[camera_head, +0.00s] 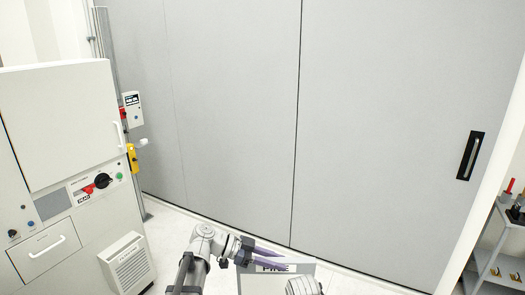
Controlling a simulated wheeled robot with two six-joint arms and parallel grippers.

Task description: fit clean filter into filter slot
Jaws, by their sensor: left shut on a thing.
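A flat pale grey panel marked "FINE" (262,282), which looks like the clean filter, is at the bottom centre, its lower part cut off by the picture edge. My left gripper (283,257), with purple fingers, is shut on its upper edge. A louvred vent panel (127,263) is low on the white cabinet at the left, well away from the filter. I cannot tell whether this is the filter slot; no open slot shows. A grey rounded part at the bottom, right of the filter, seems to be my right arm; its fingers are out of view.
The white cabinet (62,125) has a door handle, a red switch, a black knob and a drawer. Large grey sliding doors (235,120) fill the back. A grey shelf cart (497,255) with tools stands at the right edge. Some pale floor is clear before the doors.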

